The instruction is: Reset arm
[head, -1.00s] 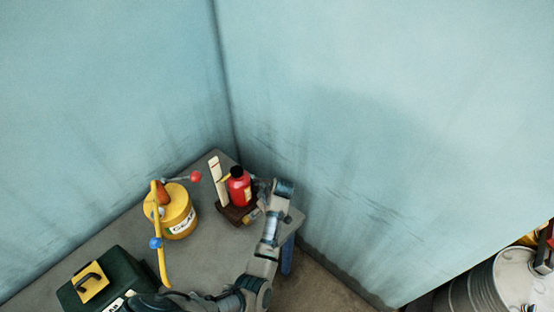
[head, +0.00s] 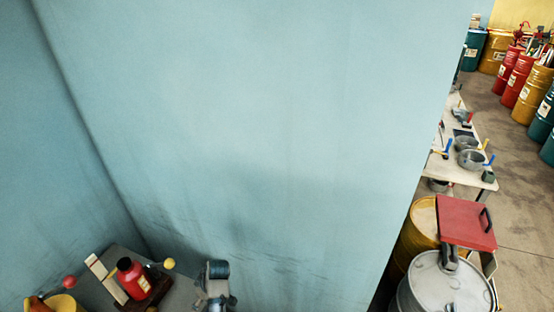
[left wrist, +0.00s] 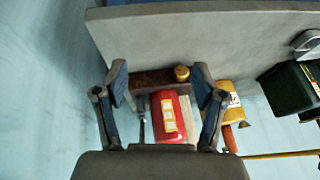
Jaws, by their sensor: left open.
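My left gripper (left wrist: 160,82) is open in the left wrist view, its two blue-grey fingers spread wide. A red bottle (left wrist: 170,118) with a pale label shows in the gap between them, seen from above. The fingers do not visibly touch it. In the head view the red bottle (head: 133,278) stands upright with a black cap at the lower left. Part of my left arm shows just right of it, at the bottom edge; the fingers cannot be made out there. My right gripper is not in view.
The bottle stands on a grey table (left wrist: 240,38) in a wall corner. A yellow can (head: 62,304), a pale upright block (head: 105,278) and a dark green case (left wrist: 288,95) are close by. Drums (head: 440,285) and a workbench (head: 462,165) stand at the right, beyond the wall.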

